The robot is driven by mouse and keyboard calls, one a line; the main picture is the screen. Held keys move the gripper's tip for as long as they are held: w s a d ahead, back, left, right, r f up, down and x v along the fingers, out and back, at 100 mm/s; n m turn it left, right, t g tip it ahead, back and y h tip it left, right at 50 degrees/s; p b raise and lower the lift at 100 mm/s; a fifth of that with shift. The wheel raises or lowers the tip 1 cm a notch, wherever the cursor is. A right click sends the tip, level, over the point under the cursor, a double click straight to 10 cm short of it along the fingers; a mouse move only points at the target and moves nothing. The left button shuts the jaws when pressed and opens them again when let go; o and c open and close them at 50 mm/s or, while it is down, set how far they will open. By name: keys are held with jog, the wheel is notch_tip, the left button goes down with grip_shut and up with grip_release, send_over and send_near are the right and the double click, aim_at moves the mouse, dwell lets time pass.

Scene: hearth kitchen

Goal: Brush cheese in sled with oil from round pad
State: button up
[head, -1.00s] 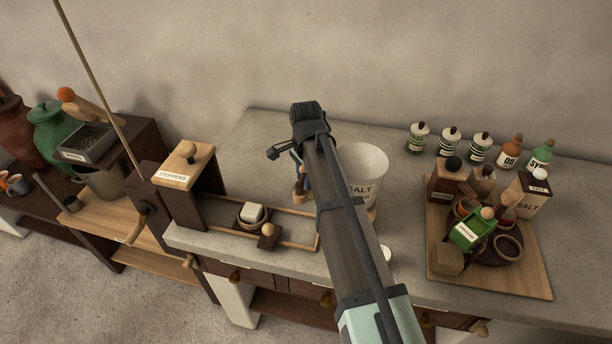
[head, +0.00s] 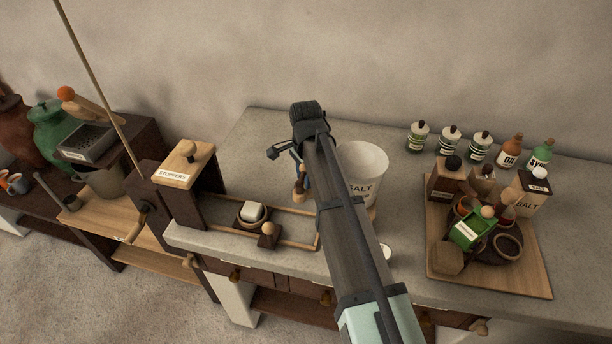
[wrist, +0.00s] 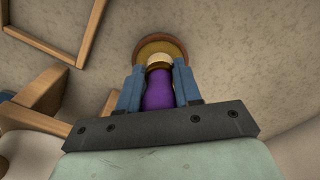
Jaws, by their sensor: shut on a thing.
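The cheese (head: 254,211) is a pale block in a small round wooden holder, the sled (head: 239,219), between wooden rails on the counter. My gripper (wrist: 158,88) is shut on the purple handle of a brush (wrist: 159,95), with a cream band at its far end. Beyond that end is the round pad (wrist: 176,45), ochre with a brown rim. The brush end overlaps the pad in the wrist view; I cannot tell whether they touch. In the head view my gripper (head: 296,163) is right of the sled, and my arm hides the pad.
A white salt bucket (head: 365,160) stands close right of my gripper. A dark box labelled stoppers (head: 186,205) stands left of the sled. A wooden board (head: 440,267) with jars and bowls is at the right. Bottles (head: 508,151) line the wall. Wooden rails (wrist: 40,40) show in the wrist view.

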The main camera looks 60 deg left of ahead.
dwell(0.3)
jog(key=shift+r, duration=3.5)
